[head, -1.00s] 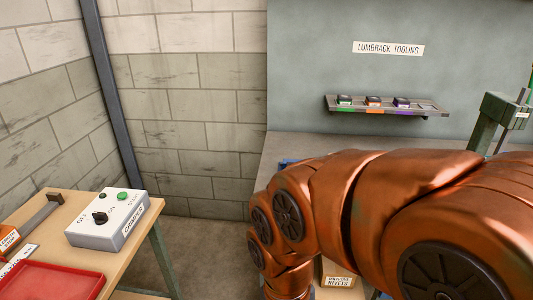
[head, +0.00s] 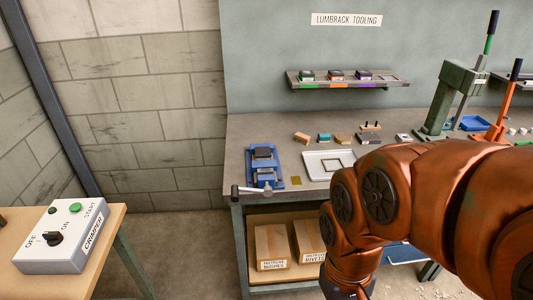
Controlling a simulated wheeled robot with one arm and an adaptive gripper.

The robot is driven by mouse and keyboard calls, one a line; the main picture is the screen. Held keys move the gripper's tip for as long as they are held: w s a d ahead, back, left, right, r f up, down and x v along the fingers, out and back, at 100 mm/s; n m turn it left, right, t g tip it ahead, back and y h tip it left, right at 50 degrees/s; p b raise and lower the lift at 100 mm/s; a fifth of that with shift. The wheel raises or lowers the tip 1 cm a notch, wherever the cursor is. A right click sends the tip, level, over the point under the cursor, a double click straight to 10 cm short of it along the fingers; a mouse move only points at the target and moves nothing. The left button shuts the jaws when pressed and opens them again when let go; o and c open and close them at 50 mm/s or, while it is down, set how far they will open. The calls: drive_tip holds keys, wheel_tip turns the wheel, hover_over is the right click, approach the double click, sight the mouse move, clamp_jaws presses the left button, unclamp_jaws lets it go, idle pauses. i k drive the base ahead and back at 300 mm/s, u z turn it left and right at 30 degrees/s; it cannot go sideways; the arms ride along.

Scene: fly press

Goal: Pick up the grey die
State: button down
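I cannot tell for certain which piece is the grey die. A wall shelf (head: 345,86) holds dies with green (head: 307,76), orange (head: 335,75) and purple (head: 363,75) labels, and its rightmost place looks empty. A dark block (head: 263,153) sits on the blue vise (head: 280,182) at the bench's left end. A small dark grey block (head: 366,139) and a light grey block (head: 403,138) lie at the back of the bench. My copper arm covers the right foreground, and my gripper is below the picture.
The bench (head: 240,130) also bears a white tray (head: 312,172), small orange, teal and tan blocks, and a green press (head: 460,80). An orange press (head: 503,105) stands to the right. Boxes (head: 271,246) sit underneath. A table with a crimper box (head: 60,235) is at left.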

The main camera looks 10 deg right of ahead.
sight(262, 153)
drive_tip(key=u, duration=3.8)
drive_tip(key=k, duration=1.25)
drive_tip(key=z, duration=1.15)
